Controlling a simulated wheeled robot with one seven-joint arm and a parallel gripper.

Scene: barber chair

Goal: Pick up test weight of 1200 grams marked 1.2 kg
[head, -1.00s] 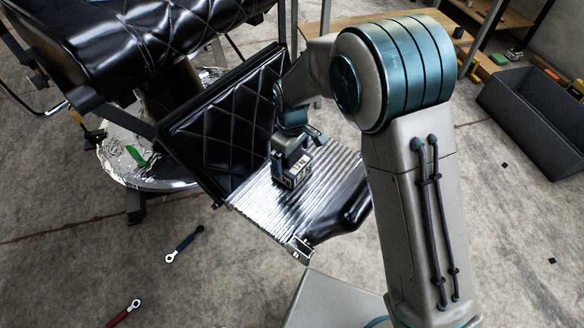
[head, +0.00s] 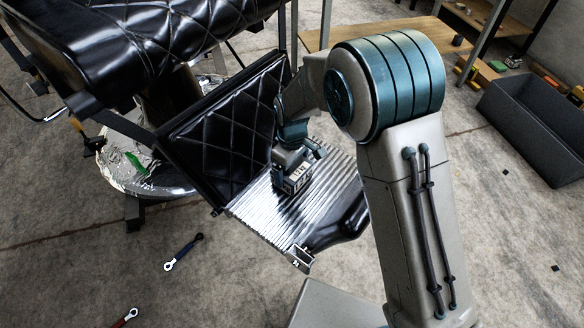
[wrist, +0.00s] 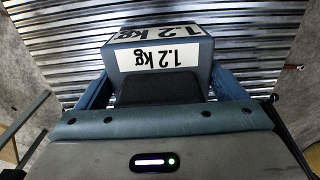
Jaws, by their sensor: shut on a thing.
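The test weight (head: 293,181) is a blue-grey block with white labels, on or just above the ribbed metal footrest (head: 262,217) of the barber chair. In the wrist view the weight (wrist: 190,79) fills the space between the fingers, and its labels read "1.2 kg" upside down. My gripper (head: 298,160) comes down over the weight from above and is shut on it. In the wrist view one finger of my gripper (wrist: 160,88) shows on each side of the block. The underside of the weight is hidden, so I cannot tell whether it touches the footrest.
The black quilted leg pad (head: 225,135) rises close behind and left of the weight. A black padded end (head: 335,222) borders the footrest at the right front. A dark bin (head: 535,130) stands right.

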